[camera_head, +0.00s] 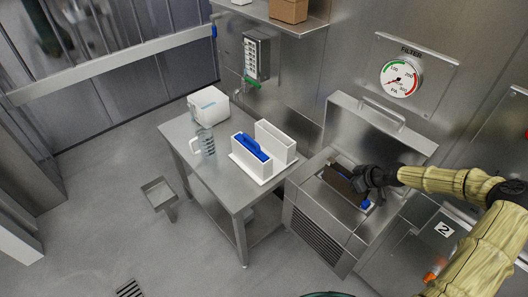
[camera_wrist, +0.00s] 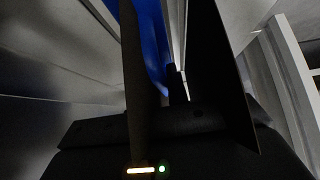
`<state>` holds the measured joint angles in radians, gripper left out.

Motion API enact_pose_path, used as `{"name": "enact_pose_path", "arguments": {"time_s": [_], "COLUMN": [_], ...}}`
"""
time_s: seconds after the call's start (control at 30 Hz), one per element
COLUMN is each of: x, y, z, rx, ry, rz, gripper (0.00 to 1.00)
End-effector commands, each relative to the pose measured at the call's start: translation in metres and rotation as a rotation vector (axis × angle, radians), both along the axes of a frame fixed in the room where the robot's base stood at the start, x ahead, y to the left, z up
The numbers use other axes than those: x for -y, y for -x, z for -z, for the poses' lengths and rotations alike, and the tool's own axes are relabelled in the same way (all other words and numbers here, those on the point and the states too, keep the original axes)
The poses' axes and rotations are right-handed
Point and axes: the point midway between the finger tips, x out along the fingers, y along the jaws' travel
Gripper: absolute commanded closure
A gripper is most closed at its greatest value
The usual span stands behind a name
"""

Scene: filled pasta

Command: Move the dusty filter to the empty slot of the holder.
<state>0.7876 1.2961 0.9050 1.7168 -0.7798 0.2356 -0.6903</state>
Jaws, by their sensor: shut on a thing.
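The dusty filter (camera_head: 341,181), brown on top with some blue at its edge, sits in the opened steel housing (camera_head: 325,208) on the right. My gripper (camera_head: 360,182) is over the filter and shut on it. In the wrist view, blue (camera_wrist: 150,45) shows between the dark fingers, and most of the filter is hidden. The white holder (camera_head: 264,177) stands on the steel table with two slots. Its front-left slot holds a clean blue filter (camera_head: 250,147). Its back-right slot (camera_head: 276,140) looks empty.
The steel table (camera_head: 215,182) also carries a clear jug (camera_head: 206,143) and a white box (camera_head: 209,105). The housing's raised lid (camera_head: 350,115) stands behind my gripper, below a round gauge (camera_head: 401,79). A dispenser (camera_head: 257,55) hangs on the wall behind the table.

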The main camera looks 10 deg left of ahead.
Motion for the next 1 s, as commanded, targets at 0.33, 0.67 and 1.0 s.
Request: {"name": "enact_pose_path", "arguments": {"time_s": [0.33, 0.67, 1.0], "x": [0.000, 0.000, 0.000], "y": [0.000, 0.000, -0.001], "z": [-0.002, -0.008, -0.020], "rx": [0.001, 0.001, 0.002], "ry": [0.000, 0.000, 0.000], "rz": [0.001, 0.001, 0.000], "gripper": [1.00, 1.00, 1.00]}}
